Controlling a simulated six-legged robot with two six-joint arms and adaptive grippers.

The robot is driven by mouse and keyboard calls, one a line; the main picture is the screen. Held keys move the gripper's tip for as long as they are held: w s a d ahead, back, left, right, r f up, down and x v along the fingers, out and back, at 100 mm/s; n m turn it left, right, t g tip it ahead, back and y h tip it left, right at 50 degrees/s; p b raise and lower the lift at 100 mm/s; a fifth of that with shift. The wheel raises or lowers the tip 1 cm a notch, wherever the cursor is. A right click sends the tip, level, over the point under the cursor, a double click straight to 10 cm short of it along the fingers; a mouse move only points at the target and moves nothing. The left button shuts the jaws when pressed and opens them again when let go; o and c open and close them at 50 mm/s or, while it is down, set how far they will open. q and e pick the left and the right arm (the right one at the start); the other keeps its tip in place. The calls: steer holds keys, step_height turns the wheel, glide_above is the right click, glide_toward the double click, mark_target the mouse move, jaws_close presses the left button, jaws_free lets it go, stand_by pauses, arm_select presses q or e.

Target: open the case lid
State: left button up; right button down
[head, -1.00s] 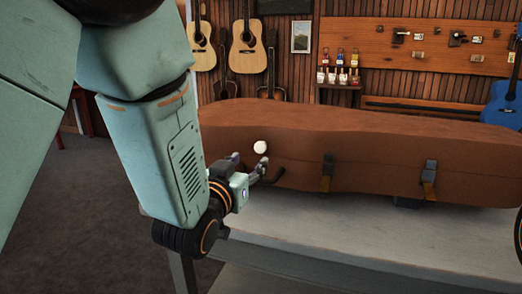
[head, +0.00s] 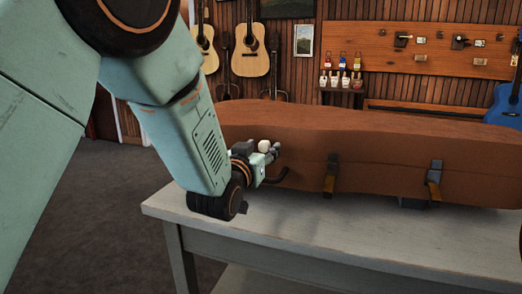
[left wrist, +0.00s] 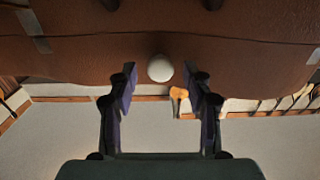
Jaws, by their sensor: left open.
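The brown instrument case (head: 380,150) lies on the table with its lid shut. A round white knob (head: 264,146) sits on its near side, toward the left end. My left gripper (head: 275,151) is open beside this knob. In the left wrist view the knob (left wrist: 160,68) shows between the two open fingers (left wrist: 162,80), apart from both; whether it lies at their depth I cannot tell. Two metal latches (head: 330,176) (head: 434,182) show on the case front, along the seam. My right gripper is not in view.
The pale grey table (head: 320,232) has clear room in front of the case. A dark curved handle (head: 276,178) sticks out of the case just below my left gripper. Guitars (head: 249,50) hang on the far wall, and a blue guitar (head: 504,100) stands behind at the right.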

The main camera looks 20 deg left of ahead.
arm_select(q)
steer(key=shift+c, duration=0.2)
jaws_close()
stand_by(0.5)
